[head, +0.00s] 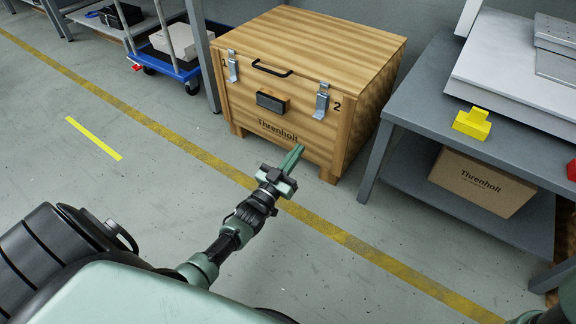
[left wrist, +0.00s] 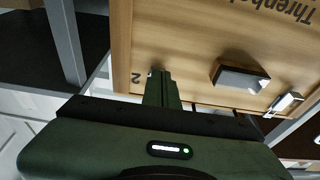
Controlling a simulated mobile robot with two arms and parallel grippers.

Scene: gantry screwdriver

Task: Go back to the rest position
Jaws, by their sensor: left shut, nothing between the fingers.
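My left gripper (head: 294,158) is shut and empty in the head view. It is held out over the floor in front of the wooden crate (head: 290,150), and its fingertips overlap the crate's lower front in the picture. In the left wrist view the closed green fingers (left wrist: 162,88) point toward the crate front (left wrist: 190,50). I cannot tell the exact gap between fingers and crate. A small part of my right arm shows at the bottom right of the head view; its gripper is out of view.
The crate has two metal latches (head: 321,101) and a black handle (head: 272,69), lid down. A grey table (head: 425,100) at the right bears a yellow block (head: 472,123), with a cardboard box (head: 482,183) below. A blue cart (head: 182,70) stands behind left. The floor at left is clear.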

